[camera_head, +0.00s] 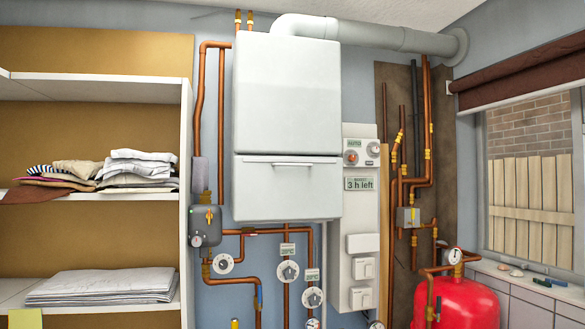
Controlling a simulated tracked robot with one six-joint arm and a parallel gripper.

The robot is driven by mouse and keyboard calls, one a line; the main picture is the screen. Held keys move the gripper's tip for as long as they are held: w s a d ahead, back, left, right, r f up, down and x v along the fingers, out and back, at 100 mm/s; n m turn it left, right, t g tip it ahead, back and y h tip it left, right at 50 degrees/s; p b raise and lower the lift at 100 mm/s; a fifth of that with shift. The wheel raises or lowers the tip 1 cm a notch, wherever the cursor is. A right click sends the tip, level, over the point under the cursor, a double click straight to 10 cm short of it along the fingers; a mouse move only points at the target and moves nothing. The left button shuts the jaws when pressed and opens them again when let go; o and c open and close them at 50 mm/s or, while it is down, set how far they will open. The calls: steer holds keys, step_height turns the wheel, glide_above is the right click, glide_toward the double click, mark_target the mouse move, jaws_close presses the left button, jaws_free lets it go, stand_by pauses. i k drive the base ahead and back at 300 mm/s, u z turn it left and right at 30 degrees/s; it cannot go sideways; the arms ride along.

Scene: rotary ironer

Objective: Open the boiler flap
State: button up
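The white boiler (288,95) hangs on the blue wall in the middle of the head view. Its lower part is a white flap (287,195) with a horizontal handle (291,164) near its top edge. The flap looks closed, flush with the body above it, along a thin seam. My gripper does not show in this view.
A white shelf unit (186,200) with folded laundry (142,165) stands to the left. Copper pipes with gauges and dials (288,271) run below the boiler. A white control panel (360,220) is right of it. A red tank (458,303) stands at lower right.

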mark_target(266, 188)
steer(key=i, duration=1)
